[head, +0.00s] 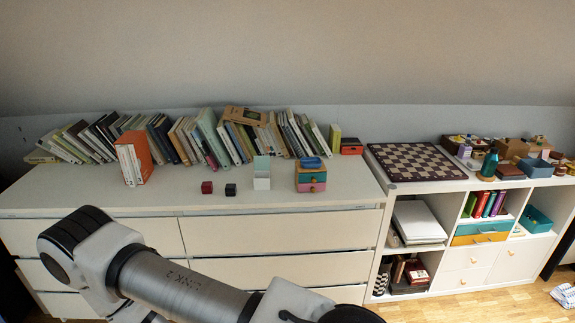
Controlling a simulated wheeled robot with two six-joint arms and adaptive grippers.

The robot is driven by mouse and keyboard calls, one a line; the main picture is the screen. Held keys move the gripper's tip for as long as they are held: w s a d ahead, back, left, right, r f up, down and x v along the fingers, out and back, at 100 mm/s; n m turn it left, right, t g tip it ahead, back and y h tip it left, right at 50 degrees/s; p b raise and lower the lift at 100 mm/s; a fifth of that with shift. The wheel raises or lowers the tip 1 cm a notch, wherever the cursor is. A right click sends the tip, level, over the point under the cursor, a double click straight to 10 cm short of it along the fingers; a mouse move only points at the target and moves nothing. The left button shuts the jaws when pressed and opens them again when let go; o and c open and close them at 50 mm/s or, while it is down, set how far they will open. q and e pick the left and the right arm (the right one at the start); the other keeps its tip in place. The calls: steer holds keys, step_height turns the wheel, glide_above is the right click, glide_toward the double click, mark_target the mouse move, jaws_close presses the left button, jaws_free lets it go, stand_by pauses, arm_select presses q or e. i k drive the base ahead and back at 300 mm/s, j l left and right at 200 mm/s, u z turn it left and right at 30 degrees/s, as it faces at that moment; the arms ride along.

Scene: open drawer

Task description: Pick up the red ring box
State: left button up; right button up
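The red ring box (207,187) looks like a small dark red cube. It stands on the top of the white dresser (110,198), near the front edge and left of a small black box (231,190). It seems shut, and a small gap separates the two. One of my arms crosses the bottom of the head view, below and in front of the dresser top, clear of the ring box. Neither gripper's fingers show in this view.
A white box with a pale green upper part (262,178) and a small colourful drawer set (311,178) stand to the right. Books line the back. A chessboard (415,161) lies on the right shelf unit. The dresser's front left is bare.

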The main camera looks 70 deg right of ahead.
mark_target(207, 187)
steer(key=z, duration=1.85)
